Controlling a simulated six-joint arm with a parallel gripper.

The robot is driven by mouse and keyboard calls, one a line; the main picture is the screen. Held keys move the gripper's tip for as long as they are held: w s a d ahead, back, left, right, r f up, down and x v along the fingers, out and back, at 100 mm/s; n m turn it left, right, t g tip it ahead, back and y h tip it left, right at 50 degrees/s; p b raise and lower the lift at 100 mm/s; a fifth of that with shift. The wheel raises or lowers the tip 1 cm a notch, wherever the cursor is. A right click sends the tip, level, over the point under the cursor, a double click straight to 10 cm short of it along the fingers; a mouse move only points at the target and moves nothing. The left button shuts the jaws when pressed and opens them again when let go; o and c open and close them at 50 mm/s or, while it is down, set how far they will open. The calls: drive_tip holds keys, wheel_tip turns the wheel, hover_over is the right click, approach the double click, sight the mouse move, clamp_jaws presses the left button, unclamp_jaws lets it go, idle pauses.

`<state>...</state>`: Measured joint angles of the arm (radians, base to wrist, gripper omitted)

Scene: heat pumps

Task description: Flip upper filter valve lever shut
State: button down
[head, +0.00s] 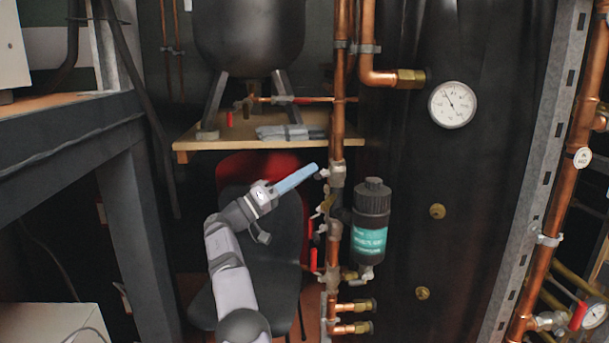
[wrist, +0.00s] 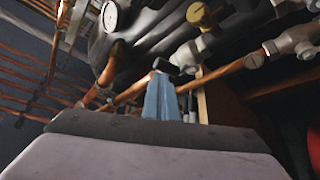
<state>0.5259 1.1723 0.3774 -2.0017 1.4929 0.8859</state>
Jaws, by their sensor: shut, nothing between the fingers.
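The black filter (head: 370,225) with a teal label hangs beside the vertical copper pipe in the head view. The upper filter valve (head: 336,173) is a grey fitting on that pipe, above and left of the filter. Its lever cannot be told clearly from the fitting. My gripper (head: 315,169) has blue fingers, shut and empty, pointing up and right, with the tips close to the left of the upper valve. Contact cannot be told. In the wrist view my gripper (wrist: 166,76) is shut, with a dark piece at its tips. A red lever (head: 314,259) sits lower on the pipe.
A round gauge (head: 452,105) and copper pipes are at upper right. A wooden shelf (head: 185,147) carries a dark tank (head: 250,35) behind. A chair (head: 265,235) stands behind my arm. A dark metal frame (head: 140,220) is at left.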

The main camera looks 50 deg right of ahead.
drive_tip(key=shift+s+f+b, duration=0.25)
drive_tip(key=shift+f+b, duration=0.6)
drive_tip(key=shift+f, duration=0.2)
drive_tip(key=r+b+v, duration=0.1)
drive_tip(key=v, duration=0.6)
drive_tip(key=shift+w+a+b, duration=0.2)
drive_tip(key=shift+a+b, duration=0.05)
drive_tip(key=shift+b, duration=0.15)
